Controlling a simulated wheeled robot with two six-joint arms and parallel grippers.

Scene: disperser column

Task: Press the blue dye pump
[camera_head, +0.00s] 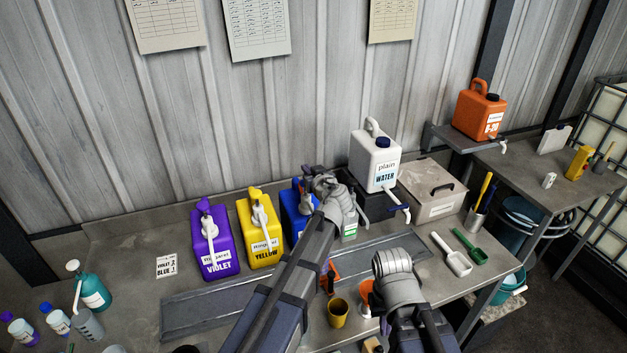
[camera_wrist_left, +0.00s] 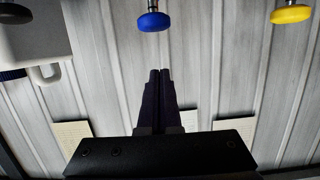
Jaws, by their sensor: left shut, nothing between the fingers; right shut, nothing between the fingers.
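The blue dye jug (camera_head: 295,208) stands on the bench beside the yellow jug, partly hidden behind my left arm. Its blue pump knob (camera_wrist_left: 153,22) shows at the top of the left wrist view, with a short metal stem. My left gripper (camera_head: 322,178) is at the blue jug's upper right in the head view. In the left wrist view its dark fingers (camera_wrist_left: 159,78) are shut and empty, with a visible gap in the picture between their tips and the blue knob. My right gripper (camera_head: 392,262) is shut over the front of the bench; its fingertips are hard to make out.
The yellow jug (camera_head: 262,235) and violet jug (camera_head: 212,245) stand left of the blue one. A white water jug (camera_head: 375,160) stands to the right. A yellow cup (camera_head: 338,313) sits near the front. A label card (camera_head: 166,266) lies on the left.

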